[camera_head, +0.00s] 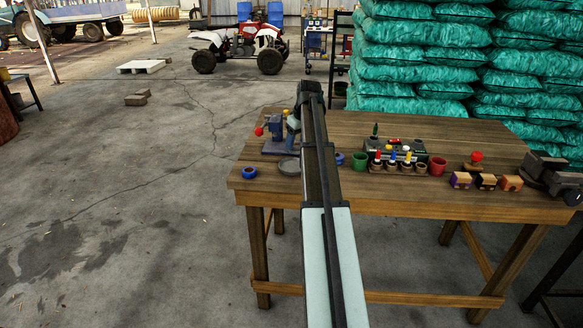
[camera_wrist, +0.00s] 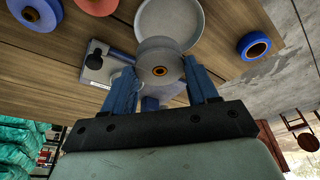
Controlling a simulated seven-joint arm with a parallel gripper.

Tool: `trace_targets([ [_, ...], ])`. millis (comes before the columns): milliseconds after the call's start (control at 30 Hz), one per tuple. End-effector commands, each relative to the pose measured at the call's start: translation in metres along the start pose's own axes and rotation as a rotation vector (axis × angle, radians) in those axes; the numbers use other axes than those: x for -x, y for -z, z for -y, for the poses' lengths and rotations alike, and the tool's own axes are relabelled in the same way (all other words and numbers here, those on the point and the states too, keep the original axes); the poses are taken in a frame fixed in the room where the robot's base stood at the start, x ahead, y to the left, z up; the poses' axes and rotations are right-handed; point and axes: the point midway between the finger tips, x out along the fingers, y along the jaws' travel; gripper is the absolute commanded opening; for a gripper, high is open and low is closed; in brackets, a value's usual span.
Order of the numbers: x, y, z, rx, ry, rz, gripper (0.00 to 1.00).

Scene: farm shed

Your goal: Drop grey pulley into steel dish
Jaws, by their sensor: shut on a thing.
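The grey pulley (camera_wrist: 158,52), a round disc with an orange-brown hub, sits between the blue fingers of my gripper (camera_wrist: 160,71) in the wrist view. My gripper is shut on it. The steel dish (camera_wrist: 171,12), shallow and round, lies on the wooden bench beyond the pulley, which overlaps the dish's near edge in that view. How high the pulley is above the dish I cannot tell. In the head view the dish (camera_head: 289,166) is near the bench's left front, just left of my arm.
A blue ring (camera_head: 249,172) lies left of the dish near the bench edge. A vise-like device with a red knob (camera_head: 259,132) stands behind the dish.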

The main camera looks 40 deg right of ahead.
Motion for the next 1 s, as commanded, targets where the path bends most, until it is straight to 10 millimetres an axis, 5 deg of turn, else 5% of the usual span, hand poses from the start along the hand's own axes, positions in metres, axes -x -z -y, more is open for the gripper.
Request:
trace_targets([
  [400, -0.0092, -0.0026, 0.0, 0.0, 0.0, -0.001, 0.2],
  [433, -0.0092, -0.0026, 0.0, 0.0, 0.0, -0.001, 0.6],
  [733, -0.0092, -0.0026, 0.0001, 0.0, 0.0, 0.0, 0.88],
  [1000, -0.0081, -0.0027, 0.0, 0.0, 0.0, 0.0, 0.88],
])
